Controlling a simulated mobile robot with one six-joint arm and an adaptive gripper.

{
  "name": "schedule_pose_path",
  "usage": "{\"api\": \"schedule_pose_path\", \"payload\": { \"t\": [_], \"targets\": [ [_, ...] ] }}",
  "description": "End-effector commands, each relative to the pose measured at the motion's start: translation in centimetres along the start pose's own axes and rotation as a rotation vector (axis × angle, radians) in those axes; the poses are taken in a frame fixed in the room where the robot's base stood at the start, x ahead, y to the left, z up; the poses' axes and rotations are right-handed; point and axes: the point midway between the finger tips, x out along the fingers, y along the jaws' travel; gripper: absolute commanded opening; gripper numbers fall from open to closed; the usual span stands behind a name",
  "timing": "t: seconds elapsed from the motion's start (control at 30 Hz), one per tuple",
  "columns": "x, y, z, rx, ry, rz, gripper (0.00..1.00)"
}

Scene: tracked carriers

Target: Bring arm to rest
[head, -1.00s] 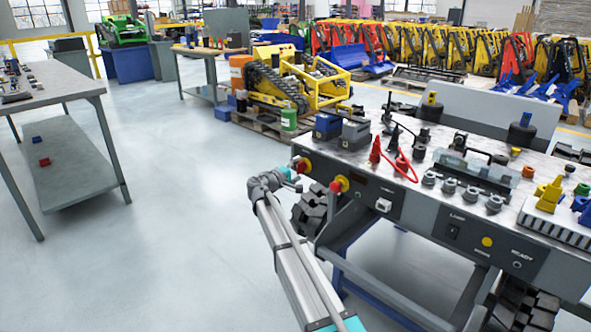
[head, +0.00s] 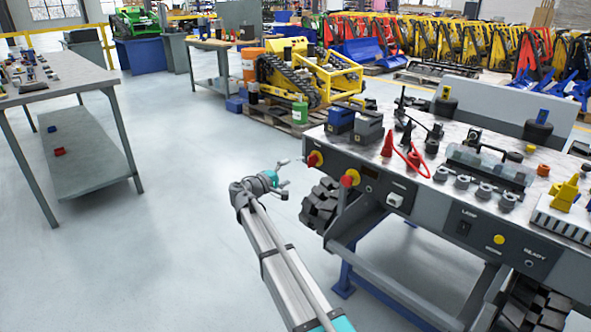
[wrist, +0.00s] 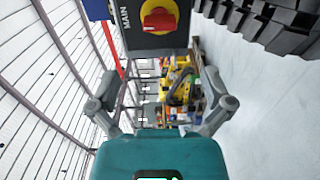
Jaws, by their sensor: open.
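My gripper (head: 284,177) is in front of the left end of the workbench in the head view, in the air over the floor. It is open and empty, with clear air around its fingers. In the wrist view my gripper (wrist: 160,100) shows two fingers spread wide with nothing between them. My grey arm runs down from it toward the bottom of the head view. A red knob on a yellow plate (wrist: 160,17), on a panel lettered MAIN, shows beyond the fingers in the wrist view.
The workbench panel (head: 440,215) with knobs and switches stands right of my arm. Black track links (head: 322,205) hang close by at its left end. A grey table (head: 75,72) stands at the far left. Open floor (head: 170,240) lies between them.

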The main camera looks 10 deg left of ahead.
Motion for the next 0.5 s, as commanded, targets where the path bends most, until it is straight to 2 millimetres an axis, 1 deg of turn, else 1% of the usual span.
{"api": "schedule_pose_path", "payload": {
  "t": [0.1, 0.2, 0.5],
  "targets": [
    [-0.87, 0.00, 0.05, 0.000, -0.001, 0.000, 1.00],
    [-1.19, 0.00, 0.01, 0.000, 0.000, 0.000, 1.00],
    [-1.22, 0.00, 0.00, 0.000, -0.001, 0.000, 1.00]
  ]
}}
